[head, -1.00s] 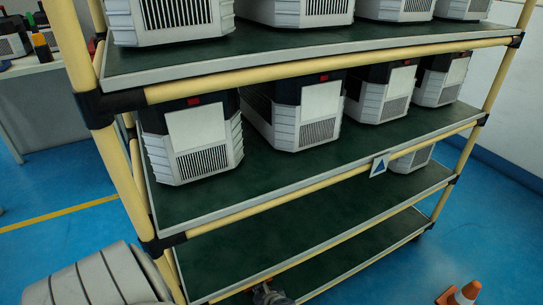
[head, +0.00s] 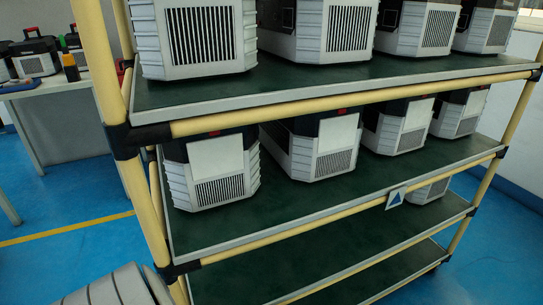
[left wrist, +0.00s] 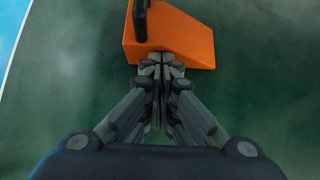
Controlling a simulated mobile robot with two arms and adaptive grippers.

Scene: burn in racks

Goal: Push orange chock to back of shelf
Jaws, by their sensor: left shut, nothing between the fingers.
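The orange chock (left wrist: 172,38) is a wedge with a dark handle (left wrist: 140,18) on its left part. In the left wrist view it lies on the dark green shelf surface (left wrist: 265,95) near the top of the picture. My left gripper (left wrist: 160,62) is shut and empty, with its fingertips at the near edge of the chock, touching it or very close. The head view shows neither the chock nor my left gripper. My right gripper is in neither view.
The rack has yellow tubes (head: 330,107) and green shelves (head: 375,185) holding several grey-and-black units (head: 215,175). One unit (head: 428,191) stands on a lower shelf at right. Blue floor (left wrist: 12,25) shows past the shelf's left edge. A bench (head: 60,85) stands at back left.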

